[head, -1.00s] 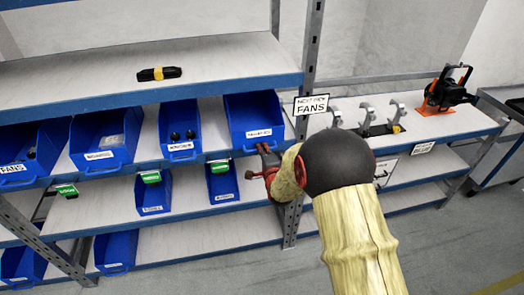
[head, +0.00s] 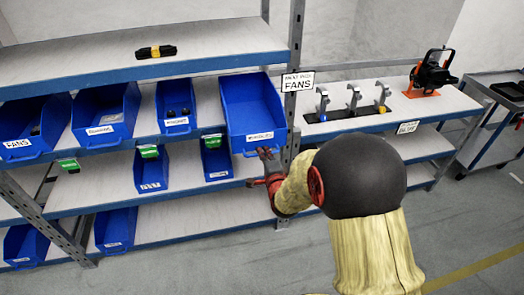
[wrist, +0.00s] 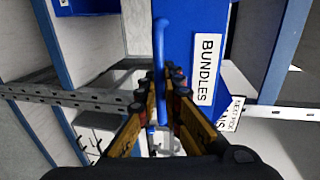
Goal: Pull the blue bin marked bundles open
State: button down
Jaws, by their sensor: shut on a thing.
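The blue bin marked BUNDLES (head: 250,108) is on the middle shelf, at its right end beside the post, and juts out past the shelf edge. It looks empty in the head view. Its label and front wall (wrist: 208,25) fill the upper right of the wrist view, turned on its side. My gripper (head: 266,155) is at the bin's lower front edge. In the wrist view my gripper (wrist: 163,78) is shut on the bin's blue handle (wrist: 160,45), a thin bar standing off the front. The handle's gripped part is partly hidden by the fingers.
Other blue bins, one marked FANS (head: 35,125), stand to the left on the same shelf. Smaller bins (head: 151,168) are below. The upright post (head: 293,70) and a NEXT PICK FANS sign (head: 298,81) are close on the right. The floor in front is clear.

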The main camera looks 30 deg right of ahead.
jog(key=c, duration=2)
grip_release()
jog(key=shift+s, duration=0.1)
jog(key=v, duration=1.1)
jog(key=shift+s+a, duration=0.2)
jog(key=shift+s, duration=0.15)
